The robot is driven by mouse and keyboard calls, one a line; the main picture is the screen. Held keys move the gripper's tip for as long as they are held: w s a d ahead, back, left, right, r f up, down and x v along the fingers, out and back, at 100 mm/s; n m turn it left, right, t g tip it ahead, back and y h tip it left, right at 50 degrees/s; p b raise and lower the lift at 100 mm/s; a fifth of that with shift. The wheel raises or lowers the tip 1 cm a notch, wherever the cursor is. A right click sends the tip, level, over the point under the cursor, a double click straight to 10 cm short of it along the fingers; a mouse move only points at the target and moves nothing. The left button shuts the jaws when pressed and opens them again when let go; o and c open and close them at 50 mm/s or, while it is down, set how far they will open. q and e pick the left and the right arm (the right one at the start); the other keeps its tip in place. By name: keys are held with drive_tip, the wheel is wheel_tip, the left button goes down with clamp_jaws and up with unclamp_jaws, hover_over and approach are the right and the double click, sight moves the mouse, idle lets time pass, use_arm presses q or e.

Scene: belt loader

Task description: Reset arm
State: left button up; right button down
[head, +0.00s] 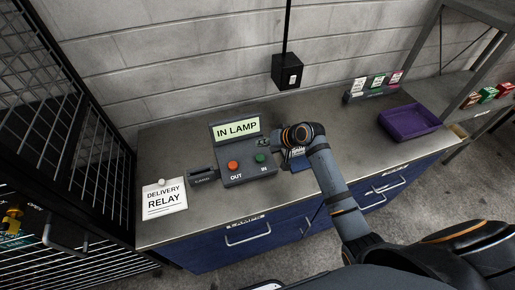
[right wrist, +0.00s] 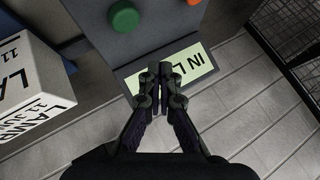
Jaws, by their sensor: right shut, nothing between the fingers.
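My right arm reaches over the bench (head: 315,115) from the lower right. My right gripper (head: 265,143) is beside the right end of a grey control box (head: 248,176). The box has a red OUT button (head: 233,165), a green IN button (head: 260,158) and an IN LAMP sign (head: 236,129). In the right wrist view, my right gripper (right wrist: 160,68) is shut and empty, its fingertips overlapping the sign in the picture. The green button (right wrist: 123,15) shows above and left of the fingertips. A white box with LAMP lettering (right wrist: 30,85) is at the left there. My left gripper is not in view.
A DELIVERY RELAY card (head: 163,198) lies at the bench's left end. A purple tray (head: 410,122) and a small card rack (head: 372,91) stand to the right. Black mesh (head: 70,120) bounds the left.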

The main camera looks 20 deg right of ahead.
drive_tip(key=s+f+h, duration=0.1)
drive_tip(key=s, duration=0.2)
drive_tip(key=s+d+f+n+g, duration=0.1)
drive_tip(key=s, duration=0.3)
drive_tip(key=s+f+h, duration=0.1)
drive_tip(key=s, duration=0.3)
drive_tip(key=shift+s+d+f+g+h, duration=0.2)
drive_tip(key=shift+d+f+g+h, duration=0.1)
drive_tip(key=shift+f+g, duration=0.1)
drive_tip(key=s+d+r+n+g+h, duration=0.1)
drive_tip(key=s+d+h, duration=0.15)
drive_tip(key=s, duration=0.55)
drive_tip(key=s+d+r+g+h, duration=0.1)
drive_tip(key=s+d+h, duration=0.15)
drive_tip(key=s, duration=0.45)
drive_tip(key=s+d+f+g+y+b, duration=0.1)
drive_tip(key=s+f+b, duration=0.1)
drive_tip(key=f, duration=1.4)
drive_tip(key=s+d+f+b, duration=0.1)
drive_tip(key=d+f+b, duration=0.1)
drive_tip(key=f, duration=1.4)
drive_tip(key=s+f+g+b, duration=0.1)
drive_tip(key=s+f+b, duration=0.1)
drive_tip(key=s+f, duration=1.4)
drive_tip(key=shift+s+d+f, duration=0.3)
drive_tip(key=shift+s+d, duration=0.1)
drive_tip(key=shift+s, duration=0.5)
